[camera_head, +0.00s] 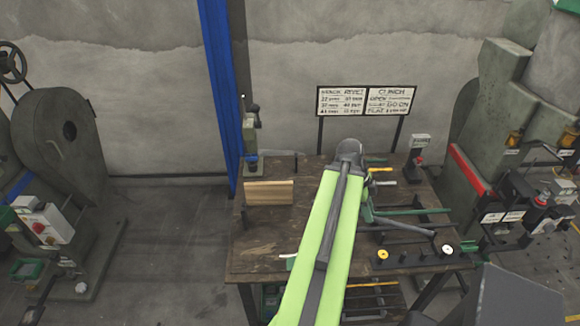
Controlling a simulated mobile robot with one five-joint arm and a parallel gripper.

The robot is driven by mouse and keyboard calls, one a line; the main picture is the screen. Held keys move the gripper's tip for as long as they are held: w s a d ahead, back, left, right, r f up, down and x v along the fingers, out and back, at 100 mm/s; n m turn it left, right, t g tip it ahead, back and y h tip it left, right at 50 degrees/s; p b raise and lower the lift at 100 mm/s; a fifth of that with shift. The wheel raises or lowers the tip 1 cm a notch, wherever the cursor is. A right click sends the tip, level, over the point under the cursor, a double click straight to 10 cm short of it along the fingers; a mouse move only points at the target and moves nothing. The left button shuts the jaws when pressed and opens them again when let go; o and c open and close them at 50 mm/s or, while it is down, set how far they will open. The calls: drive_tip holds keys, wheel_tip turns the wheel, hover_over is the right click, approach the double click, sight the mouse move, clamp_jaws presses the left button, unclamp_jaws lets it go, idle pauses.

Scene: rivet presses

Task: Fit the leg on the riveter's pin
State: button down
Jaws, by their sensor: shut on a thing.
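My lime-green arm reaches up the picture over the workbench and ends in a dark rounded joint. My gripper does not show; the arm hides whatever lies behind it. A small upright press-like tool (251,135), possibly the riveter, stands at the bench's back left corner. A thin dark upright pin (295,165) stands to its right. I cannot make out the leg for certain. A dark green bar (415,212) and a grey-green curved bar (405,226) stick out to the right from behind my arm. Any contact between the leg and a pin is hidden.
A sign (367,101) stands behind. Large machines flank the bench, left (65,135) and right (500,90). A blue post (218,80) rises at the back left.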

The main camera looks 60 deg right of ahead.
drive_tip(key=w+d+f+m+t+y+b, duration=0.1)
drive_tip(key=w+d+m+t, duration=0.1)
drive_tip(key=w+m, duration=0.8)
drive_tip(key=w+d+f+m+t+y+b, duration=0.1)
drive_tip(key=w+d+m+t, duration=0.2)
drive_tip(key=w+m, duration=0.8)
drive_tip(key=w+d+f+m+t+y+b, duration=0.1)
drive_tip(key=w+d+m+t, duration=0.2)
drive_tip(key=w+m, duration=0.7)
drive_tip(key=shift+w+d+f+y+b, duration=0.35)
drive_tip(key=shift+w+d, duration=0.35)
drive_tip(key=shift+d, duration=0.2)
drive_tip(key=shift+w+d+f+b, duration=0.15)
drive_tip(key=shift+w+d, duration=1.35)
drive_tip(key=shift+d, duration=0.7)
drive_tip(key=shift+w+d+f+b, duration=0.2)
drive_tip(key=shift+w+d, duration=1.35)
drive_tip(key=shift+d, duration=0.65)
drive_tip(key=shift+w+d+f+b, duration=0.1)
drive_tip(key=shift+w+d+b, duration=0.05)
drive_tip(key=shift+w+d, duration=1.7)
drive_tip(key=shift+s+d, duration=0.3)
drive_tip(key=shift+d, duration=0.05)
drive_tip(key=shift+f+b, duration=1.35)
